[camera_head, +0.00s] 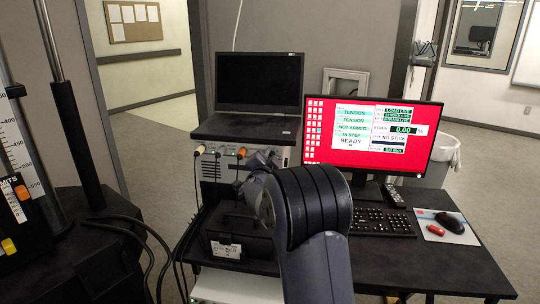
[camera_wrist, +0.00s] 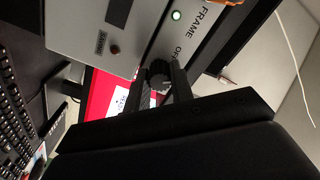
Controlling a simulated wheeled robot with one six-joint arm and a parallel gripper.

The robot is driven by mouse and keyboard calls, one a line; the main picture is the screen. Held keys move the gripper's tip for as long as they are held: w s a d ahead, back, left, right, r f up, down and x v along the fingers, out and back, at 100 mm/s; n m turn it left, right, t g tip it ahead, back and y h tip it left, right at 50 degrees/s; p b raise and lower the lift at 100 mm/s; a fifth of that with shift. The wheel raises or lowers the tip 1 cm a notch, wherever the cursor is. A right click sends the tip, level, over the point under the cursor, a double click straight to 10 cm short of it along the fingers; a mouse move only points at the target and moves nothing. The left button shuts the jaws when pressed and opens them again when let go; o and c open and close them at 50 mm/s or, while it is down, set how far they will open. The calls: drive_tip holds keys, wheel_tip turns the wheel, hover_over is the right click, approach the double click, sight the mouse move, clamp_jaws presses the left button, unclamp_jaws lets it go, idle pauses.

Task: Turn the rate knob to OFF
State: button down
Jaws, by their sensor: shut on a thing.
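The rate knob (camera_wrist: 158,68) is a small dark round knob on a light grey panel (camera_wrist: 90,25) in the wrist view. My gripper (camera_wrist: 161,82) has one finger on each side of it and is shut on it. Lettering that starts "OF" stands on the panel just above the knob, partly cut off by a finger. The knob's pointer and any rate label cannot be made out. In the head view the control box (camera_head: 285,153) sits under the laptop, and my arm hides the gripper and the knob.
The laptop (camera_head: 258,82) stands on the box. A monitor (camera_head: 350,165), keyboard (camera_head: 375,222) and mouse (camera_head: 449,222) are to the right. Cables hang at the left.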

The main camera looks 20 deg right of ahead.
drive_tip(key=shift+n+p, duration=2.45)
drive_tip(key=shift+n, duration=0.95)
drive_tip(key=c, duration=1.2)
unclamp_jaws()
drive_tip(key=shift+c, duration=0.2)
drive_tip(key=shift+s, duration=0.1)
drive_tip(key=b+v, duration=0.1)
drive_tip(key=v, duration=0.9)
drive_tip(key=shift+s+a, duration=0.25)
drive_tip(key=shift+f, duration=0.1)
